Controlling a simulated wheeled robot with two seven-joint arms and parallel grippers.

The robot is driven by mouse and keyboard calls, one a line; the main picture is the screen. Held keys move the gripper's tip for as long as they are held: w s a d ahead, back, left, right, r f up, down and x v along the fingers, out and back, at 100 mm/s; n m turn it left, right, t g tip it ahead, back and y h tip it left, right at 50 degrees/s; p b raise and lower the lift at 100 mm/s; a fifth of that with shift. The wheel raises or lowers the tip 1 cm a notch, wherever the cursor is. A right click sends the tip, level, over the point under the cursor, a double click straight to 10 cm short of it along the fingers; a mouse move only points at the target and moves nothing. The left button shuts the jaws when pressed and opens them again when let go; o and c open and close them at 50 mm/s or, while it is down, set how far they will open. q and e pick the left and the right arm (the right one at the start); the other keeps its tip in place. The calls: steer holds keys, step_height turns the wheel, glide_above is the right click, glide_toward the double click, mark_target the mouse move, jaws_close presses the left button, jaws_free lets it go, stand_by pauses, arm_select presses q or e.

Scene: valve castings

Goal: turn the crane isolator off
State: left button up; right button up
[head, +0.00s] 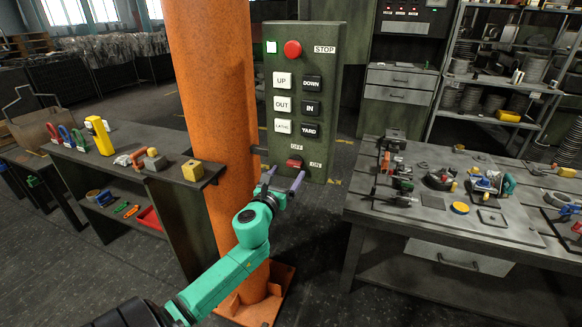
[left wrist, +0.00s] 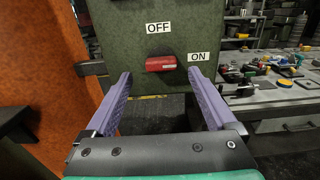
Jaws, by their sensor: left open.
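The crane isolator is a red handle (head: 294,163) low on a dark green control box (head: 338,60) fixed to an orange column. An OFF label sits above the handle and an ON label to its right. In the left wrist view the red handle (left wrist: 160,63) lies level, pointing right toward ON. My left gripper (head: 283,178) is open just in front of the handle, and its purple fingers (left wrist: 165,85) stand apart on either side of it, not visibly touching it. My right gripper is in neither view.
The orange column (head: 212,90) stands close to the left of the box. A workbench (head: 430,207) with castings and tools is on the right. A small shelf (head: 160,178) with tools stands on the left. The box also carries a red STOP button (head: 292,50) and several push buttons.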

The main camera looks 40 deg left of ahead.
mark_target(293, 166)
arm_select(q)
steer(key=x, duration=0.3)
steer(key=shift+w+d, duration=0.1)
steer(key=shift+w, duration=0.4)
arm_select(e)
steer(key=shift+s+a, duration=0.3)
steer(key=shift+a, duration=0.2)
arm_select(q)
steer(key=shift+s, duration=0.1)
steer(key=c, duration=1.4)
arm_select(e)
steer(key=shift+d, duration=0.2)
